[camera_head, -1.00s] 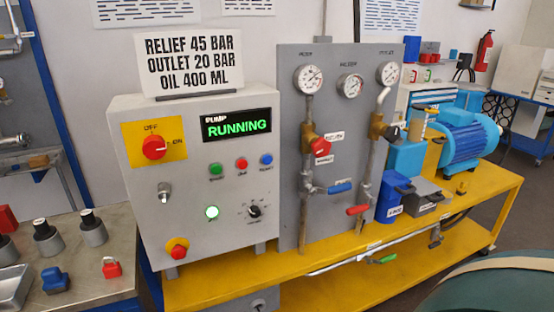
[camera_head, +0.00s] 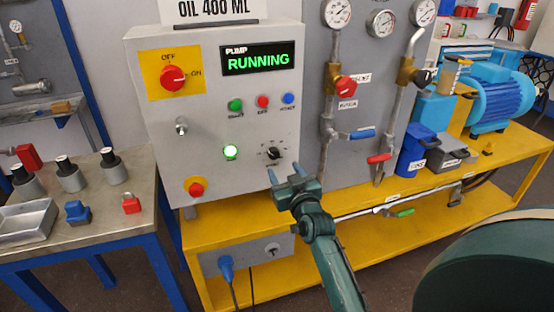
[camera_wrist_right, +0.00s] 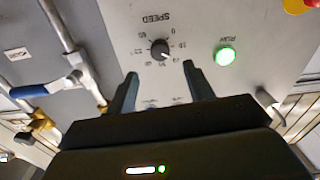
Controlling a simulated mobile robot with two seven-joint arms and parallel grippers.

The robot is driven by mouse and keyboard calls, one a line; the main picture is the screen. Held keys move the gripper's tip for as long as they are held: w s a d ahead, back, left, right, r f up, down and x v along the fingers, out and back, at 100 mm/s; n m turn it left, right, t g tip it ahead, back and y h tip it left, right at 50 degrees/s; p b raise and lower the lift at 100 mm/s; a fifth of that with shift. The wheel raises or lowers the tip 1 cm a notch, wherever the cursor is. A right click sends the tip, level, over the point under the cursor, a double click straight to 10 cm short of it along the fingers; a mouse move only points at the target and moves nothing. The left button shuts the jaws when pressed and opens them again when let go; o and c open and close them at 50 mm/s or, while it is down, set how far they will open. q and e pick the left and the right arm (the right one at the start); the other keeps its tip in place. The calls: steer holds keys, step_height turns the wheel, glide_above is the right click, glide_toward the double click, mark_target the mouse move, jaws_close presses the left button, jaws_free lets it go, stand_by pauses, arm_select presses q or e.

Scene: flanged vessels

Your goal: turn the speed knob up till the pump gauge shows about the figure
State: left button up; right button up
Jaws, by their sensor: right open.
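The black speed knob (camera_head: 273,153) is on the lower right of the grey control panel. In the right wrist view the knob (camera_wrist_right: 160,48) sits under the upside-down word SPEED, with a ring of figures around it. My right gripper (camera_head: 285,171) is open and empty, just below and in front of the knob. Its two fingers (camera_wrist_right: 160,77) point towards the knob but do not enclose it. The leftmost gauge (camera_head: 337,12) is at the top of the pipe board; its needle is too small to read. The left gripper is out of view.
The green display (camera_head: 258,60) reads PUMP RUNNING and the green run lamp (camera_head: 231,152) is lit. A red-yellow stop button (camera_head: 195,187) is at lower left. The red selector (camera_head: 172,78) is upper left. Blue-handled valve (camera_head: 360,134) stands right of the panel.

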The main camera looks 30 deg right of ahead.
mark_target(275, 155)
steer(key=x, duration=0.6)
steer(key=shift+w, duration=0.3)
steer(key=shift+c, duration=0.5)
steer(key=c, duration=0.9)
steer(key=shift+o, duration=0.2)
steer(key=shift+m+p, duration=0.35)
steer(key=shift+m, duration=1.25)
steer(key=o, duration=1)
steer(key=shift+c, duration=0.2)
